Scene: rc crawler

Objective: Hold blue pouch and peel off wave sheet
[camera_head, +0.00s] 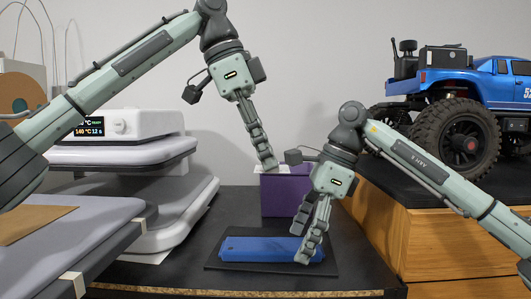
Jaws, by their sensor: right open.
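A blue pouch (262,249) lies flat on a thin black mat (222,264) on the dark table. My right gripper (301,246) is open at the pouch's right end, with its fingers over and in front of it; I cannot tell if they touch it. My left gripper (268,165) points down at the rim of a purple bin (287,194) behind the pouch. Its fingers are seen edge-on, so their opening is unclear. A pale edge shows by its fingertips at the bin's top; I cannot tell what it is. I cannot make out a wave sheet on the pouch.
A heat press (130,150) with a lit display stands at the left, beside a brown sheet (30,222). A blue RC truck (470,110) stands on a raised wooden cabinet (450,240) at the right. The dark table is clear left of the bin.

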